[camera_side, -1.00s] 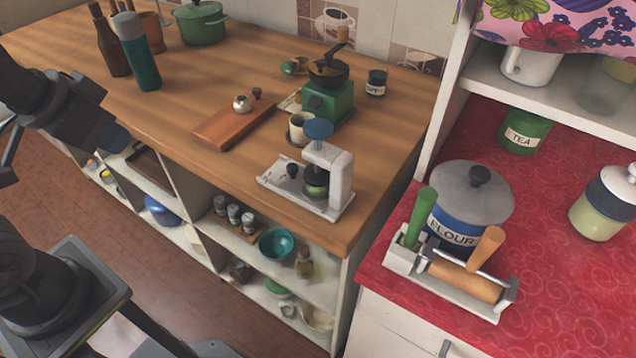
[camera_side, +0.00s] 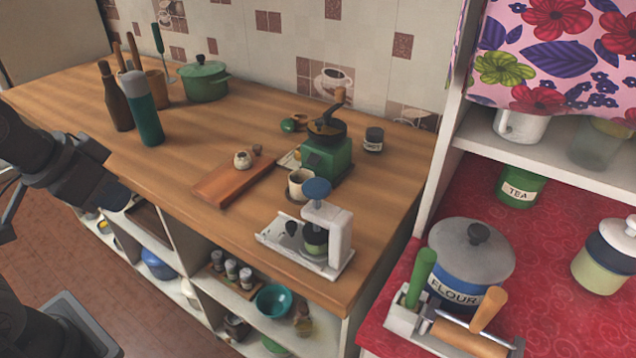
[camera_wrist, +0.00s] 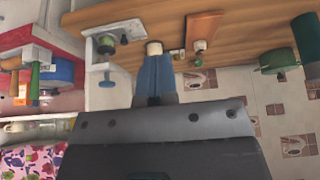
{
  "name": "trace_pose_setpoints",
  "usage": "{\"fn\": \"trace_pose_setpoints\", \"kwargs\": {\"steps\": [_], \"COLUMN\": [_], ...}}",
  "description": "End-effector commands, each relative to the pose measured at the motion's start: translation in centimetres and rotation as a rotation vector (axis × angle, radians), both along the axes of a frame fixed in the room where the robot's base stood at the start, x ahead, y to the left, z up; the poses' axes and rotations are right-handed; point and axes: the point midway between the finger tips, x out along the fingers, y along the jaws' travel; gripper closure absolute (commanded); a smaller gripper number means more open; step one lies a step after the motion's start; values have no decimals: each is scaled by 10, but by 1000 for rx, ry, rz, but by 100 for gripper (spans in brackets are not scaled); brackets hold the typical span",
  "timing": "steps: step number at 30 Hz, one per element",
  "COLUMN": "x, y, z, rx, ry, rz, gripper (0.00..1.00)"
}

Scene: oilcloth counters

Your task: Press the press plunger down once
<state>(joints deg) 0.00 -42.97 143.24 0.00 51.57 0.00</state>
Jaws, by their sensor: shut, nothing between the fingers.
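The press (camera_side: 340,238) is a white stand on a flat base near the counter's front right corner. Its plunger (camera_side: 317,188) has a round blue knob standing above the stand's arm. A dark green cup-like part (camera_side: 315,238) sits under the arm. My gripper (camera_side: 118,196) is at the left in the side view, well apart from the press. In the wrist view its blue fingers (camera_wrist: 155,65) are together with nothing between them. The press (camera_wrist: 118,32) shows there left of the fingertips, and its blue knob (camera_wrist: 106,44) is small.
A teal bottle (camera_side: 147,112) and a brown bottle (camera_side: 115,100) stand at left. A red counter (camera_side: 545,245) adjoins at right.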

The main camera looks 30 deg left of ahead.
Motion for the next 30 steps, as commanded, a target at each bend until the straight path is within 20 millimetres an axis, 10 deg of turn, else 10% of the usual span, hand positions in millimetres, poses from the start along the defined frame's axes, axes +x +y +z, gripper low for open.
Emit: {"fn": "trace_pose_setpoints", "kwargs": {"steps": [14, 30], "x": [16, 140], "y": [-6, -80], "z": [15, 71], "rx": [35, 244], "ry": [32, 222], "rz": [-104, -934], "gripper": [100, 100]}}
